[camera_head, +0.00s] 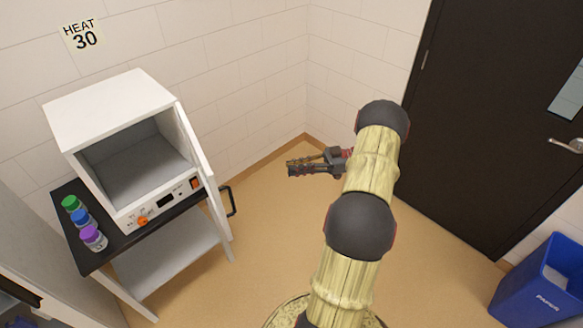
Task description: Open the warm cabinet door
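The warm cabinet (110,105) is a white box on a stand at the left, with a control panel under its opening. Its door (203,165) stands swung out at the right side, seen nearly edge-on, and the grey inside shows empty. The black door handle (230,201) sticks out from the door's outer face. My gripper (290,168) is right of the handle, clearly apart from it, with its fingers pointing left. Nothing shows between the fingers, but the gap between them is too small to judge.
Bottles with green, blue and purple caps (89,235) stand on the black stand top (112,250) in front of the cabinet. A "HEAT 30" sign (81,35) is on the wall. A dark room door (480,110) and a blue bin (530,290) are at the right. Floor between is clear.

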